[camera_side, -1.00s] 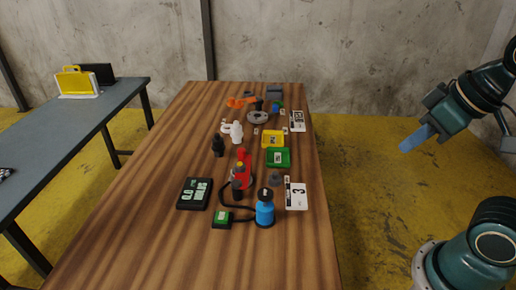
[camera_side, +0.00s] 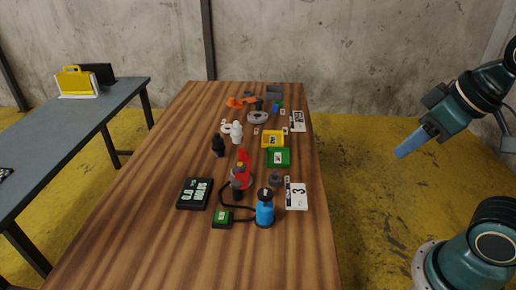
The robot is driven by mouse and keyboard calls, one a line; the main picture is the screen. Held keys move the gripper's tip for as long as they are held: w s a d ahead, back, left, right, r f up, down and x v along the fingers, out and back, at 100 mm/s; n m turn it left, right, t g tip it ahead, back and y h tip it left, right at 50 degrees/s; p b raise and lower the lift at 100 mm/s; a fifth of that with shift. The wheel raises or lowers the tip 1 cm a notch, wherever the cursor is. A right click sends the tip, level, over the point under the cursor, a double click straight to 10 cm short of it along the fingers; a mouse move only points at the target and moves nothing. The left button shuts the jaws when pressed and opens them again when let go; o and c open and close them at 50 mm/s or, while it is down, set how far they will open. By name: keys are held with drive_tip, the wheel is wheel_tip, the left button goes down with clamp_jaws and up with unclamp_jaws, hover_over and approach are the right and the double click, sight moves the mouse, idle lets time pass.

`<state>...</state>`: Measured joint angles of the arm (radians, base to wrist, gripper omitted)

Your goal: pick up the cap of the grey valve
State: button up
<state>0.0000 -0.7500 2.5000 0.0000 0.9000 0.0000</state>
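A small grey piece (camera_side: 275,179) stands on the wooden table beside a white card marked 3; it may be the grey valve, but its cap is too small to make out. A grey ring-shaped part (camera_side: 257,117) lies farther back. White valve-like pieces (camera_side: 236,132) and a black one (camera_side: 218,146) stand left of the trays. My gripper (camera_side: 408,144) is in the air right of the table, away from all these things, its blue fingers pointing down-left. The fingers show edge-on, so whether they are open is unclear.
A green tray (camera_side: 287,158) and a yellow tray (camera_side: 264,138) sit near the right edge. A blue bottle (camera_side: 264,213), a red device (camera_side: 242,175) with a black hose and a black display box (camera_side: 194,194) stand nearer. The table's left side (camera_side: 130,190) is clear.

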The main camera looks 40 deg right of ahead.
drive_tip(key=shift+o, duration=0.6)
drive_tip(key=shift+w, duration=0.1)
drive_tip(key=w+n+g, duration=0.3)
drive_tip(key=w+n, duration=0.5)
drive_tip(key=w, duration=1)
drive_tip(key=w+d+f+n+g, duration=0.1)
drive_tip(key=w+f+n, duration=0.7)
drive_tip(key=w+f, duration=0.8)
drive_tip(key=shift+w+d+f+n+g, duration=0.15)
drive_tip(key=shift+f+n+g, duration=0.25)
drive_tip(key=shift+f+g, duration=0.3)
